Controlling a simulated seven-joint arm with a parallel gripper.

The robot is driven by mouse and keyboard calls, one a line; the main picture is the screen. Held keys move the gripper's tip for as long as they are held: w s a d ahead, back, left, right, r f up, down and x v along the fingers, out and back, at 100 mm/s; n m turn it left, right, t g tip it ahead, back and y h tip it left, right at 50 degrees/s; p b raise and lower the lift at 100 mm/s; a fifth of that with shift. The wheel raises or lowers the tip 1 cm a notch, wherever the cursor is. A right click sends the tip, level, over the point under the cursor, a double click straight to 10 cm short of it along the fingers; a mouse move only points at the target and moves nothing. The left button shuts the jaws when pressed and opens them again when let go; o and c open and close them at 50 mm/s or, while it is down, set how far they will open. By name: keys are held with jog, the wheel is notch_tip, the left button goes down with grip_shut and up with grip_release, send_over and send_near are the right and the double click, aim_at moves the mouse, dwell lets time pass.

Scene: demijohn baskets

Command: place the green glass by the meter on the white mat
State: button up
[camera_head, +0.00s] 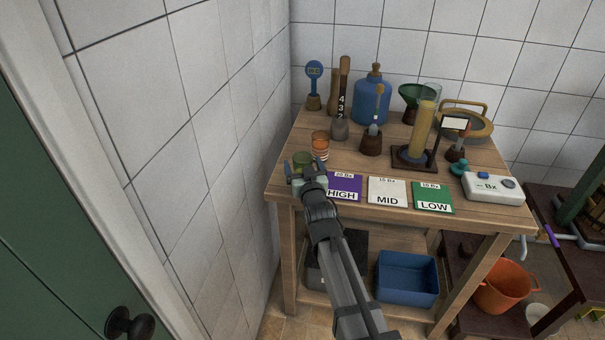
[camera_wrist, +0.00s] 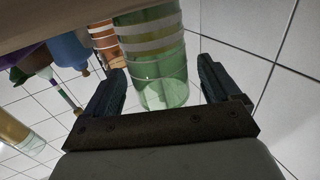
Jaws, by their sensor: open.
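The green glass (camera_head: 302,158) stands at the left end of the table, in front of the orange glass (camera_head: 320,146). In the wrist view the green glass (camera_wrist: 160,78), with pale bands, is between the two fingers, with gaps on both sides. My gripper (camera_head: 306,170) is open around or just in front of it; the head view partly hides the glass behind the gripper. The white mat (camera_head: 387,197), marked MID, lies between the purple HIGH mat (camera_head: 344,182) and the green LOW mat (camera_head: 433,203). The white meter (camera_head: 493,188), marked Bx, is at the right front.
Behind the mats stand a wooden cup (camera_head: 371,144), a tall yellow cylinder (camera_head: 422,130) on a dark stand, and a blue demijohn (camera_head: 371,102). The tiled wall (camera_head: 220,130) is close on the left. The white mat is bare.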

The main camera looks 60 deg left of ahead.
jog(key=shift+w+a, duration=0.25)
jog(key=shift+a, duration=0.45)
jog(key=c, duration=1.3)
jog(key=shift+r, duration=0.1)
jog(key=shift+r, duration=4.75)
